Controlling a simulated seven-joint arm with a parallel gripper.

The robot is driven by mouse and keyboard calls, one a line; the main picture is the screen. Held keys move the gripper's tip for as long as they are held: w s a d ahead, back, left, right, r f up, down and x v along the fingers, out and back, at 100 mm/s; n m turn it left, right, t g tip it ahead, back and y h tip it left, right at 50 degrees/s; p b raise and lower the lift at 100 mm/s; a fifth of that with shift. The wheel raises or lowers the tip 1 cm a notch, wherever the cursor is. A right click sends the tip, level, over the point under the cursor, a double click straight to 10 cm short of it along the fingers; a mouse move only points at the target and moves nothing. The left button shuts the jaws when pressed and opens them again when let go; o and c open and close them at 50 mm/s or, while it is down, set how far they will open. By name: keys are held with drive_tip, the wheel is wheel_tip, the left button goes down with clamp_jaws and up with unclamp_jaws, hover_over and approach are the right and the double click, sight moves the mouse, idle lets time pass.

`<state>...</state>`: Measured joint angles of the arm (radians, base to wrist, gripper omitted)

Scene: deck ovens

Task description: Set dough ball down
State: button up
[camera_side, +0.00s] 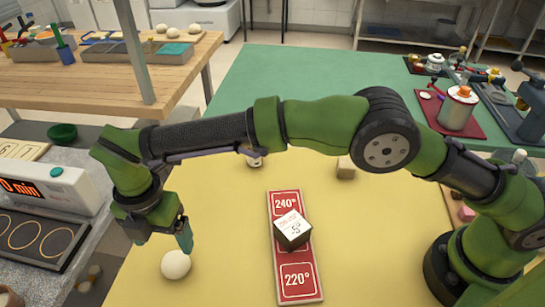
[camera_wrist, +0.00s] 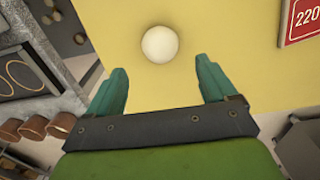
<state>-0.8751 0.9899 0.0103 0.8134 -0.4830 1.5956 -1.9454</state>
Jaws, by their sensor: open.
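A white round dough ball (camera_side: 176,264) rests on the yellow table near its left front part. In the wrist view the dough ball (camera_wrist: 160,44) lies on the yellow surface, ahead of the fingertips and centred between them. My gripper (camera_side: 184,237) is just above and beside the ball in the side view. In the wrist view my gripper (camera_wrist: 161,78) has its two teal fingers wide apart with nothing between them. The near finger partly hides the far one in the side view.
A red board (camera_side: 298,275) marked 240° and 220° lies right of the ball, with a white-topped block (camera_side: 292,229) on it. A timer box (camera_side: 48,187) stands at left. Yellow table between ball and board is clear.

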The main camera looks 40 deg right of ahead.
sight(173, 258)
drive_tip(key=w+d+r+m+y, duration=0.1)
drive_tip(key=w+d+r+m, duration=0.15)
drive_tip(key=d+r, duration=0.3)
drive_tip(key=w+d+r+m, duration=0.1)
drive_tip(key=d+r+m, duration=0.25)
drive_tip(key=r, duration=0.35)
drive_tip(key=s+d+r+m+t+y, duration=0.1)
drive_tip(key=d+r+m, duration=0.25)
drive_tip(key=d, duration=0.35)
drive_tip(key=s+d+r+m+t, duration=0.1)
drive_tip(key=d+r+m, duration=0.25)
drive_tip(key=d, duration=0.35)
drive_tip(key=s+d+f+m+t, duration=0.2)
drive_tip(key=s+d+m, duration=0.5)
drive_tip(key=d+m, duration=0.2)
drive_tip(key=s+d+f+m+t, duration=0.2)
drive_tip(key=s+d+m+t, duration=0.1)
drive_tip(key=s+d+m, duration=0.5)
drive_tip(key=shift+d+m, duration=0.6)
drive_tip(key=shift+d, duration=0.25)
